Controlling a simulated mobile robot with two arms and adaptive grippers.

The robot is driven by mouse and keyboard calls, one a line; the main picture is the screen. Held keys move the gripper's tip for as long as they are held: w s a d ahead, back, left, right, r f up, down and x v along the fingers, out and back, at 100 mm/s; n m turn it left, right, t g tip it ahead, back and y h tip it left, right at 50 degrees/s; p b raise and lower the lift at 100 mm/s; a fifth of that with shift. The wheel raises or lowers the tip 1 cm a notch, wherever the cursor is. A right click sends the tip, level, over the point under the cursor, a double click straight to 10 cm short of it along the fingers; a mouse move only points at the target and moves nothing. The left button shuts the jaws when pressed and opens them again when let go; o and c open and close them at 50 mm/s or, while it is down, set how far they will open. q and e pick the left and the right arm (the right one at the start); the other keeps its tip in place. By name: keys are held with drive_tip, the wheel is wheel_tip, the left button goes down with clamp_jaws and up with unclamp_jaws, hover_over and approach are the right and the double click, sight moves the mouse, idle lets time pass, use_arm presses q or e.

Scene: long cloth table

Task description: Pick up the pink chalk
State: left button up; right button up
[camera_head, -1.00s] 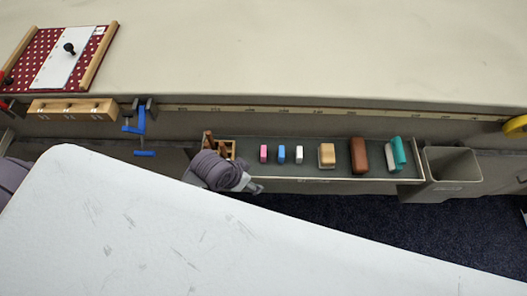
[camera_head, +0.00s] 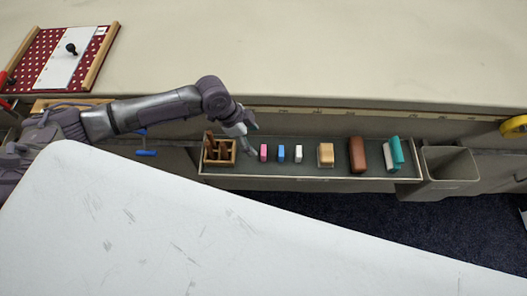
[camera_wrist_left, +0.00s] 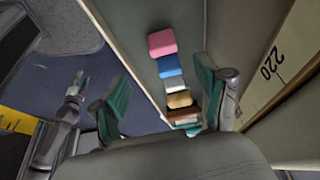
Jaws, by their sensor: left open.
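The pink chalk (camera_head: 263,153) stands in the long tray (camera_head: 310,171), first in the row from the left, just right of a wooden holder. In the left wrist view the pink chalk (camera_wrist_left: 162,43) lies beyond the fingers, at the near end of the row. My left gripper (camera_head: 250,140) is above the tray, just left of the pink chalk and apart from it. Its fingers also show in the left wrist view (camera_wrist_left: 160,95), spread wide with nothing held.
The tray also holds blue chalk (camera_head: 281,153), white chalk (camera_head: 299,154), a tan block (camera_head: 326,154), a brown block (camera_head: 357,155) and a teal item (camera_head: 397,152). The wooden holder (camera_head: 219,153) is close to my gripper. A grey bin (camera_head: 452,164) is at the right.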

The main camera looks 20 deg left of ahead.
sight(263, 150)
use_arm(q)
drive_tip(key=x, duration=0.4)
drive_tip(key=shift+w+d+f, duration=0.1)
drive_tip(key=shift+d+f, duration=0.1)
drive_tip(key=shift+f, duration=0.1)
drive_tip(key=shift+a+p+x, duration=0.15)
drive_tip(key=shift+p+x, duration=0.05)
drive_tip(key=shift+x, duration=1.15)
drive_tip(key=shift+a+p+x, duration=0.1)
drive_tip(key=shift+p+x, duration=0.05)
drive_tip(key=shift+x, duration=1.15)
drive_tip(key=shift+w+f, duration=0.1)
drive_tip(key=shift+w, duration=0.05)
drive_tip(key=c, duration=1.2)
drive_tip(key=shift+r, duration=0.45)
drive_tip(key=r, duration=0.3)
drive_tip(key=shift+s+d+r, duration=0.3)
drive_tip(key=shift+s+r, duration=0.05)
drive_tip(key=shift+s, duration=0.05)
drive_tip(key=s+d+r, duration=0.2)
drive_tip(key=s, duration=0.1)
drive_tip(key=s+d+r, duration=0.4)
drive_tip(key=s, duration=0.1)
drive_tip(key=shift+s+d+r+b, duration=0.2)
drive_tip(key=shift+s+r+b, duration=0.05)
drive_tip(key=shift+s+b, duration=0.1)
